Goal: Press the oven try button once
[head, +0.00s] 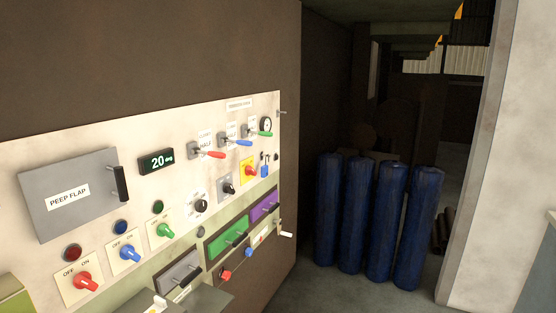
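A cream control panel (100,150) runs along the wall at left. No button in view carries a label I can read as oven try. Round red (72,252), blue (121,227) and green (158,207) lamps or buttons sit above the OFF/ON switches. I cannot tell which of these, if any, is the task's button. My gripper is not in view.
A grey PEEP FLAP door (62,172) with a black handle and a display reading 20 (156,161) are on the panel. Several levers, including a red one (215,155), stick out. Blue cylinders (355,215) stand right, with floor (320,292) before them.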

